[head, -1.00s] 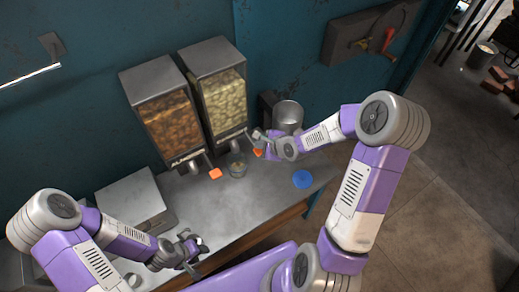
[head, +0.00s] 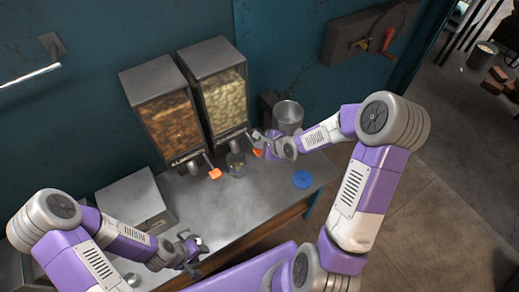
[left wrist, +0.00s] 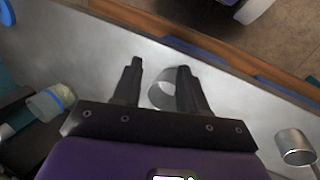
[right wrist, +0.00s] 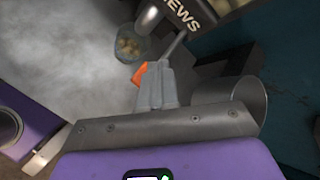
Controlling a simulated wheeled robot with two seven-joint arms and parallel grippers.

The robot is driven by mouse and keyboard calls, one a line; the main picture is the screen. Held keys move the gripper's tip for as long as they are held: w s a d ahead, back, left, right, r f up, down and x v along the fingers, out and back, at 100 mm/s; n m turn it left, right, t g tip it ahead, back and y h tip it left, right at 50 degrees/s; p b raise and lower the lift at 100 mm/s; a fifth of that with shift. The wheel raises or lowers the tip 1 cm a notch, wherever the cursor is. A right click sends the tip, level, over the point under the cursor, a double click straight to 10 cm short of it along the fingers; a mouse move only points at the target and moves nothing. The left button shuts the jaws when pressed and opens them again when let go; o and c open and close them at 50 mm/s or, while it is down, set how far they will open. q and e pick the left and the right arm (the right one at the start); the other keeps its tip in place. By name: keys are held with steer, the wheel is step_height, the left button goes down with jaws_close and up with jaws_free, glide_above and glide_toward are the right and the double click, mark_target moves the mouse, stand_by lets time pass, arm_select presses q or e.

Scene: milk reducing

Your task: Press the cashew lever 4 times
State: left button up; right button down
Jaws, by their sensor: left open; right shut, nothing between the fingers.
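The cashew dispenser (head: 224,100), filled with pale nuts, stands to the right of a dispenser of brown nuts (head: 170,125). Its lever ends in an orange tip (head: 257,152), which also shows in the right wrist view (right wrist: 139,74). My right gripper (head: 259,140) is shut and empty; its fingers (right wrist: 157,70) are right against the lever, and contact is hard to tell. A glass jar (head: 236,165) stands below the cashew spout; pale nuts show inside it in the right wrist view (right wrist: 130,45). My left gripper (head: 190,246) is open and empty over the counter's front left.
The grey counter (head: 225,210) is mostly bare in front. A blue disc (head: 302,179) lies at its right, and a metal cup (head: 288,116) stands behind my right gripper. A metal box (head: 131,199) is at the left. The other dispenser's orange lever tip (head: 215,174) is left of the jar.

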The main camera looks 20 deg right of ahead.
mark_target(259, 150)
steer(key=shift+f, duration=0.45)
steer(key=shift+f+b, duration=1)
steer(key=shift+f, duration=0.3)
stand_by(1.2)
steer(key=shift+r, duration=0.15)
steer(key=shift+r+p, duration=1.6)
steer(key=shift+p, duration=0.05)
step_height(259, 150, up, 5)
steer(key=p, duration=0.4)
steer(key=shift+p, duration=0.35)
stand_by(1.5)
